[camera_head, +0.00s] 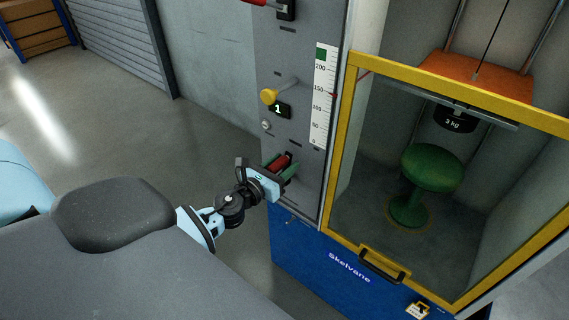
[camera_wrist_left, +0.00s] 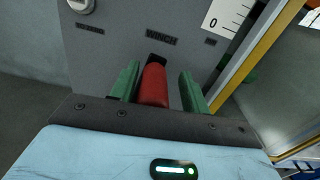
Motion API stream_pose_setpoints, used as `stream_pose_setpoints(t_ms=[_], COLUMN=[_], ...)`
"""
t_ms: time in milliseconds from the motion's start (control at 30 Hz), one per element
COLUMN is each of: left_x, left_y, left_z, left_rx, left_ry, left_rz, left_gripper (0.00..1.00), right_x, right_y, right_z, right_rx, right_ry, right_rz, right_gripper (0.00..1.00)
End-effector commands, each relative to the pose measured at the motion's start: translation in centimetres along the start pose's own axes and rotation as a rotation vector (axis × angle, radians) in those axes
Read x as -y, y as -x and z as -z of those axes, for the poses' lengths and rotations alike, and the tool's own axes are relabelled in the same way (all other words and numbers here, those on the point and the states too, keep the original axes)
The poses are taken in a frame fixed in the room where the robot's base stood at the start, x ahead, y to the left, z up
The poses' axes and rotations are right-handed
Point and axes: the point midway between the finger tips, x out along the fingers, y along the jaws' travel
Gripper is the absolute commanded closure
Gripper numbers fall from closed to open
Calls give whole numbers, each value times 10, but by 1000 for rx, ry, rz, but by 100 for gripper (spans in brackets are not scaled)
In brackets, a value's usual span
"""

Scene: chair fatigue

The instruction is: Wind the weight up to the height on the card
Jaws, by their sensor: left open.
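My left gripper (camera_head: 284,168) is at the lower part of the grey panel, at the winch. In the left wrist view its two green fingers (camera_wrist_left: 158,85) stand open on either side of the red winch handle (camera_wrist_left: 154,86), with gaps visible. The red handle also shows in the head view (camera_head: 279,162), partly hidden by the gripper. The black weight marked 3 kg (camera_head: 455,120) hangs behind the yellow-framed guard, below an orange plate (camera_head: 476,75) and above a green stool (camera_head: 432,168). I cannot identify the card.
Open floor (camera_head: 90,120) lies to the left.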

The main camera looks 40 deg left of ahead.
Motion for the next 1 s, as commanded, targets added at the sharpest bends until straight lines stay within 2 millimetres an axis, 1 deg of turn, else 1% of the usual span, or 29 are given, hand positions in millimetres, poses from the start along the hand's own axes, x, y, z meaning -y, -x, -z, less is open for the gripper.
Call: stream_pose_setpoints(t_ms=[300,500,667,1000], left_x=[1,1,2,2], left_y=[45,65,71,71], left_z=[2,2,0,0], left_rx=[-3,-3,0,1], left_ry=[1,1,1,2], left_rz=[3,4,4,4], left_gripper=[54,54,54,54], right_x=[0,1,0,1], right_y=[-4,-7,-8,-8], right_z=[-4,-5,-3,-4], right_rx=[5,4,1,3], right_ry=[-3,-4,-4,-4], right_rz=[1,1,1,1], right_gripper=[64,64,64,64])
